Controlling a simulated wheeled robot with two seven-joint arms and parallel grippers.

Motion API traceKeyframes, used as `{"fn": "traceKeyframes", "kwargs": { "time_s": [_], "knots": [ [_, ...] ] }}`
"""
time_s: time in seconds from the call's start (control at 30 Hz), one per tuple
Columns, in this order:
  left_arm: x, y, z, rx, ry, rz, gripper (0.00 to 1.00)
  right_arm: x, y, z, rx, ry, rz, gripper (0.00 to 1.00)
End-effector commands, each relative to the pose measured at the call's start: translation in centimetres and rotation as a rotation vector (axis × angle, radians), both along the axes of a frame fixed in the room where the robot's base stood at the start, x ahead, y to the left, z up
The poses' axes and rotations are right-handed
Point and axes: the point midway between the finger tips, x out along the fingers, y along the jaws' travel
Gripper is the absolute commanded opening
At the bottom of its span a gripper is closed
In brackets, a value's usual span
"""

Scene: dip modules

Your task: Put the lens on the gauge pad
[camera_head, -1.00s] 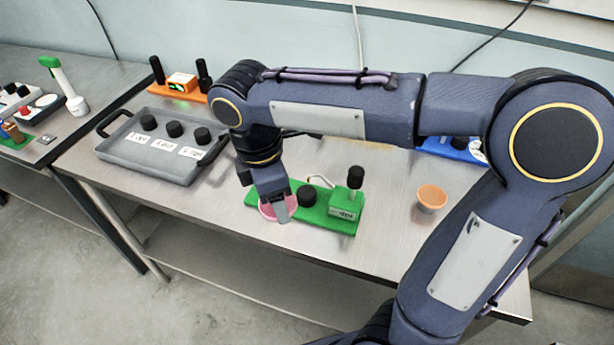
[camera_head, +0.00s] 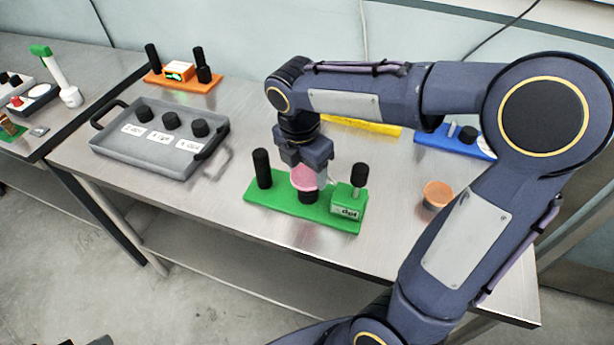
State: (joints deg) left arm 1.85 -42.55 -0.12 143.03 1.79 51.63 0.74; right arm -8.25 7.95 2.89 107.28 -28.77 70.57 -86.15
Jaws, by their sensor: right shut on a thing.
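The lens, a pink round piece (camera_head: 304,178), is between the fingers of my right gripper (camera_head: 308,170), which is shut on it. It is directly over the short black gauge pad (camera_head: 308,197) in the middle of the green base (camera_head: 283,207). Whether the lens touches the pad or hangs just above it I cannot tell. The fingers hide part of the lens. A tall black post (camera_head: 262,168) stands left of the lens, and a green box with a small display and a black-topped post (camera_head: 350,200) stands right. My left gripper is not in view.
An orange cup (camera_head: 437,195) stands right of the green base, close to my right arm. A grey tray (camera_head: 150,160) with black knobs is at left. An orange fixture (camera_head: 180,78), a yellow strip (camera_head: 362,126) and a blue fixture (camera_head: 440,140) lie behind.

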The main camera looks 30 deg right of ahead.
Motion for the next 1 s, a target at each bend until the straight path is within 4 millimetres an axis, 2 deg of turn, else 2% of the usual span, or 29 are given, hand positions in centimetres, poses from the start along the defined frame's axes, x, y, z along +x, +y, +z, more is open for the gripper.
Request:
{"fn": "traceKeyframes", "kwargs": {
  "time_s": [0.17,0.43,0.87,0.9,1.0],
  "knots": [
    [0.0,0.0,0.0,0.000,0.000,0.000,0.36,0.8,-0.5,-1.1,0.001,0.001,-0.001,0.41],
    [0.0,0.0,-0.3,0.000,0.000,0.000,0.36,1.2,-0.9,-4.6,0.000,0.001,0.000,0.41],
    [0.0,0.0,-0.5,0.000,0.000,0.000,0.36,1.2,-0.8,-5.2,0.001,-0.001,-0.001,0.41],
    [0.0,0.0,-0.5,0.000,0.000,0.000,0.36,1.2,-0.8,-5.2,0.001,-0.001,-0.001,0.65],
    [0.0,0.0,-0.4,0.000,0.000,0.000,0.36,1.2,-0.8,-5.1,0.001,-0.001,-0.001,0.78]
  ]
}}
